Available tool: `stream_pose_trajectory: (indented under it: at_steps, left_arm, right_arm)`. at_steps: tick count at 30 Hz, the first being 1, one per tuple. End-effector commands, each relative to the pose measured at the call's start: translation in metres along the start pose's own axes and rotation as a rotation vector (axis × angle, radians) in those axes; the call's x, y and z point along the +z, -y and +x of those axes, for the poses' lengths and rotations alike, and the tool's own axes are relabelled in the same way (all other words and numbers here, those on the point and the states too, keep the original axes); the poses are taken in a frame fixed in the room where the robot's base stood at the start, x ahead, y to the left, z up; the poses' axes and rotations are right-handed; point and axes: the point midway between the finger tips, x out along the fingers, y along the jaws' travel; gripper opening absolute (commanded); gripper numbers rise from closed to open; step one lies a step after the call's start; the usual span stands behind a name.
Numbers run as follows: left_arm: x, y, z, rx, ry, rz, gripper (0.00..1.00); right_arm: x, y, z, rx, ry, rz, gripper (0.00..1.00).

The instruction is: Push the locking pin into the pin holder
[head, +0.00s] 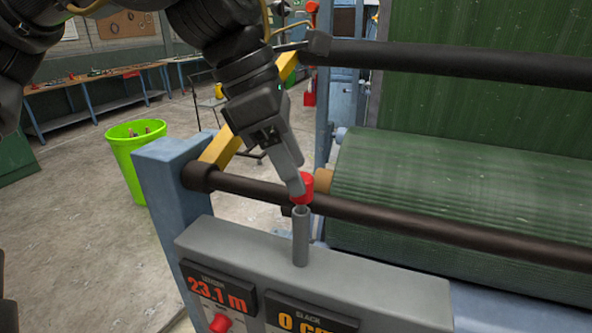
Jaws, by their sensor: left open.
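The locking pin (307,185) has a red head and sits at the top of the pin holder, with a short length of thin shaft showing between them. The pin holder (301,241) is an upright grey tube on top of the grey control panel. My left gripper (298,188) comes down from above and its fingertip is at the left side of the red head, partly covering it. The fingers are open, though they overlap in this view. I cannot tell whether they touch the pin. My right gripper is not in view.
A dark horizontal bar (420,225) passes just behind the pin, and another bar (460,63) runs higher up. The grey panel (330,285) carries displays and a red knob (220,323). A green turf roll (450,180) lies behind. A green bin (135,155) stands left.

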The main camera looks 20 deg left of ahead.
Motion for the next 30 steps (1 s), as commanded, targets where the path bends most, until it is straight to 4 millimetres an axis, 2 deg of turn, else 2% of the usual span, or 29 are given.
stream_pose_trajectory:
  at_steps: [6,12,18,30]
  left_arm:
    - [0.001,0.0,-0.046,0.002,0.004,-0.002,0.54]
    - [0.001,0.0,-0.079,0.002,0.002,-0.003,0.54]
    - [0.0,0.0,-0.09,-0.001,0.002,-0.001,0.54]
    - [0.0,0.0,-0.09,-0.001,0.002,0.0,0.54]
  right_arm:
    - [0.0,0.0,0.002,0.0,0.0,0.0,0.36]
    - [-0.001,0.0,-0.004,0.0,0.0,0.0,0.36]
    - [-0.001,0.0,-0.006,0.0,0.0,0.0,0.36]
    - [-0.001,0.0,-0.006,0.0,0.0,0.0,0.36]
